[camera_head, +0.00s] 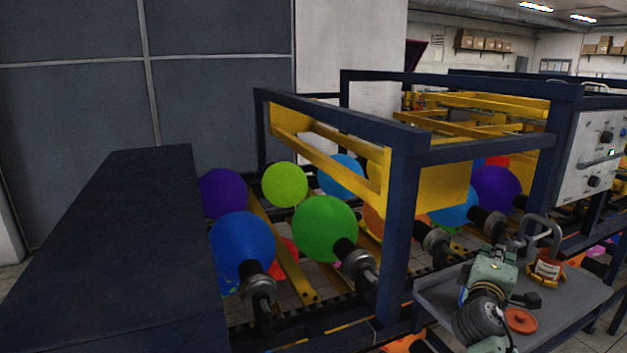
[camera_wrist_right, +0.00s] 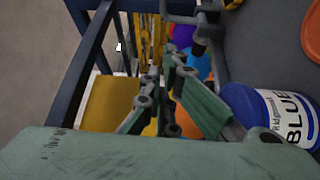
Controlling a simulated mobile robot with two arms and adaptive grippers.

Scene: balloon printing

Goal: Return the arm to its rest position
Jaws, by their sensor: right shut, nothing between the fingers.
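My right gripper (camera_head: 507,249) is above the grey cart top at the lower right of the head view. Its green and dark wrist covers part of the cart. In the right wrist view the fingers of the right gripper (camera_wrist_right: 172,65) come together with nothing between them. My left gripper is not in view.
The grey cart (camera_head: 573,301) carries an orange-labelled container (camera_head: 547,268) and an orange disc (camera_head: 520,320). The dark blue machine frame (camera_head: 396,230) stands beside the cart, with coloured balloons (camera_head: 325,229).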

